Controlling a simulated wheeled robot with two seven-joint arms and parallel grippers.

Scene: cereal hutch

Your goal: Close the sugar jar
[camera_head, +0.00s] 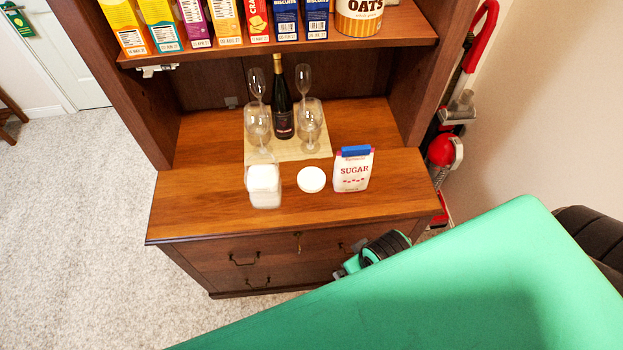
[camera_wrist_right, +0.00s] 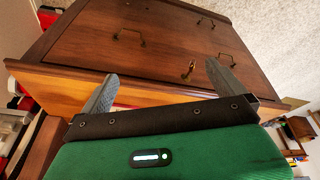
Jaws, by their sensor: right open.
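The sugar jar (camera_head: 265,199) is a clear container with white contents, standing on the wooden counter left of centre in the head view. A round white lid (camera_head: 311,179) lies flat on the counter just right of the jar, apart from it. My right gripper (camera_wrist_right: 158,80) is open and empty in the wrist view, in front of the hutch's drawers and below the counter top. In the head view my green right arm crosses the lower right and hides part of the drawer front. My left gripper is in neither view.
A sugar bag (camera_head: 352,171) with a blue clip stands right of the lid. Behind, a bottle (camera_head: 283,112) and several glasses stand on a beige mat (camera_head: 289,152). Cereal boxes and an oats tin (camera_head: 359,17) fill the shelf above. The counter's left part is clear.

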